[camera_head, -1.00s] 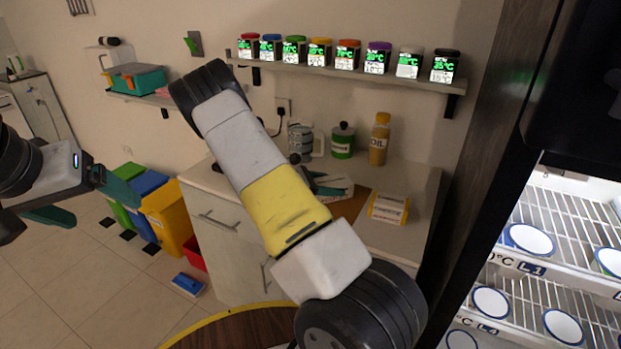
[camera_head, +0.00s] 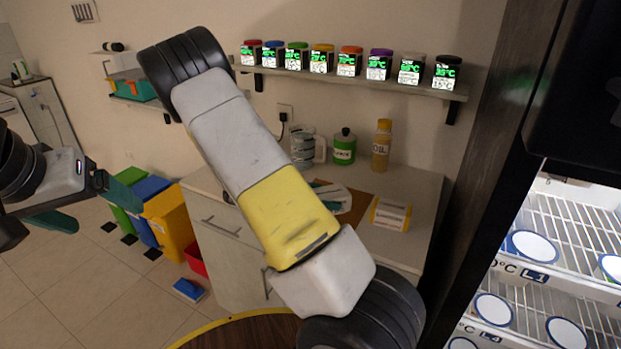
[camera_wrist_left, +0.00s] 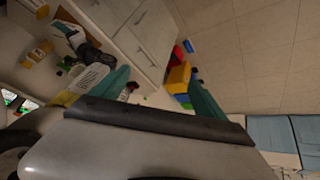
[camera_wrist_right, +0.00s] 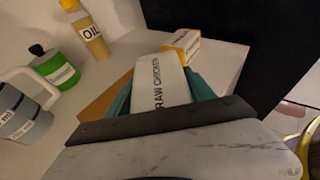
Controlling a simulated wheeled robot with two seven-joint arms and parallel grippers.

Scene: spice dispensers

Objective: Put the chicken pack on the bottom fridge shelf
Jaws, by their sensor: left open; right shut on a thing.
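The chicken pack (camera_wrist_right: 156,85) is white, labelled RAW CHICKEN. In the right wrist view my right gripper (camera_wrist_right: 160,92) is shut on it, with a teal finger on each side, above the counter. In the head view my right arm hides most of that gripper; part of the pack (camera_head: 342,198) shows past the arm. The lit fridge (camera_head: 565,240) is at the right with wire shelves; the upper one in view is labelled L1 (camera_head: 533,275), and another shelf (camera_head: 535,305) lies below it. My left gripper (camera_head: 100,203) is open and empty at the left.
White round items (camera_head: 530,246) occupy the shelves. Bins (camera_head: 165,215) stand left.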

